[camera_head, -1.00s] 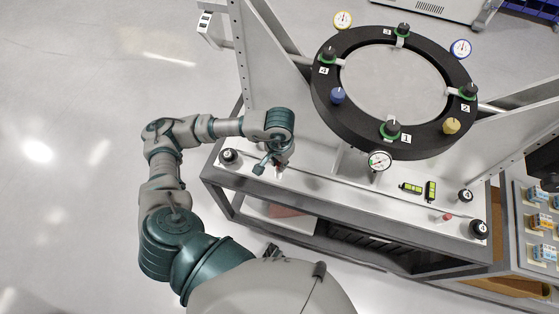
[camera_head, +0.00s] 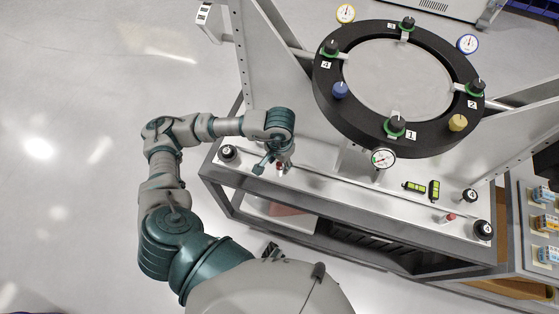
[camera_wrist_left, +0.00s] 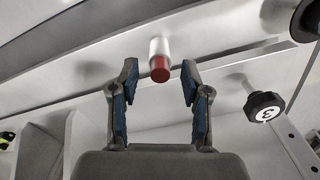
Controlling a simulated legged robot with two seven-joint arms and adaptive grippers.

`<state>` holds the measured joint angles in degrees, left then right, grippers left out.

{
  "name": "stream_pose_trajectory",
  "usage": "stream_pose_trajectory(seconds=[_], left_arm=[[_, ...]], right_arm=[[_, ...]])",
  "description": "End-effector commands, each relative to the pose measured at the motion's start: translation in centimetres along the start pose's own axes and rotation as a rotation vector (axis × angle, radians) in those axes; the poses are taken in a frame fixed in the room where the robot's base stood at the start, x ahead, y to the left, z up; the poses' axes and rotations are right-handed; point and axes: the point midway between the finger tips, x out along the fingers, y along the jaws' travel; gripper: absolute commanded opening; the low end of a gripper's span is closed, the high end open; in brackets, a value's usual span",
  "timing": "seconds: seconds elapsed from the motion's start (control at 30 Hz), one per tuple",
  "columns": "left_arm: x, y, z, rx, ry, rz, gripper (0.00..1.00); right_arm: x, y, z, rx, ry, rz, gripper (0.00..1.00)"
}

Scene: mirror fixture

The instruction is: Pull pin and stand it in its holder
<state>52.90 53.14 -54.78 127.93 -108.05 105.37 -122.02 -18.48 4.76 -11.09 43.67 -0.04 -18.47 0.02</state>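A pin with a red end (camera_head: 280,167) and white body stands at the left front of the fixture's table. In the left wrist view the red-ended pin (camera_wrist_left: 160,62) sits between the fingertips, with a gap on each side. My left gripper (camera_head: 270,162) is above the table's left front beside this pin. In the wrist view the left gripper (camera_wrist_left: 160,78) is open and empty. A second red-ended pin (camera_head: 449,217) shows near the table's right front. I cannot tell which part is the holder. My right gripper is not in view.
Black knobs sit near the left end (camera_head: 228,153) and right end (camera_head: 483,230). A knob marked 3 (camera_wrist_left: 263,106) is right of the gripper.

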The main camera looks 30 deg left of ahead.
Motion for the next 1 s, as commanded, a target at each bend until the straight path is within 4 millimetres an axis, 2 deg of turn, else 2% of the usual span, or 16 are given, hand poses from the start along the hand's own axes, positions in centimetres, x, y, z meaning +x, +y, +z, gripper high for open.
stream_pose_trajectory(seconds=[0.23, 0.37, 0.8, 1.0], left_arm=[[-0.1, 0.0, 0.0, 0.000, 0.000, 0.000, 0.48], [-1.1, 0.0, -0.1, 0.000, 0.003, 0.002, 0.48], [-10.1, -0.1, -0.2, 0.000, 0.005, 0.000, 0.48], [-11.7, -0.1, -0.1, 0.000, 0.001, 0.001, 0.48]], right_arm=[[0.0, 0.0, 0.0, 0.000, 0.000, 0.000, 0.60], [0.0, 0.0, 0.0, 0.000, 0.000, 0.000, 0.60], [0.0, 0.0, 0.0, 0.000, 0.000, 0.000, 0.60], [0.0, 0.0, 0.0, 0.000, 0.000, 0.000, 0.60]])
